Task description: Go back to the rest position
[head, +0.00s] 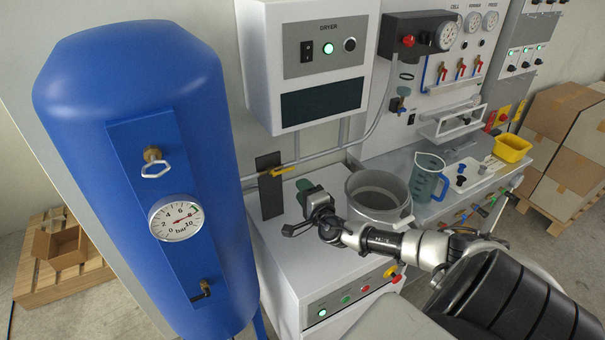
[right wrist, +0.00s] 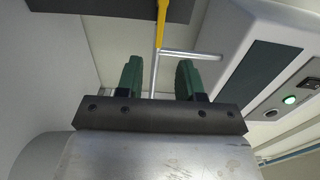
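My right arm comes in from the lower right of the head view and reaches over the white cabinet. Its gripper (head: 298,208) is in front of the grey pot, to its left in the picture. In the right wrist view the two green-padded fingers (right wrist: 160,78) stand apart with nothing between them. The gripper is open and empty. A yellow lever (head: 282,171) on a grey pipe is beyond the fingers, and it also shows in the right wrist view (right wrist: 162,22). My left gripper is not in view.
A blue tank (head: 135,90) with a gauge stands at the left. The dryer box (head: 325,105) hangs on the wall behind. A grey pot (head: 380,193), a blue-handled jug (head: 427,175) and a yellow bin (head: 511,148) are on the worktop. Cardboard boxes (head: 565,115) are at the right.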

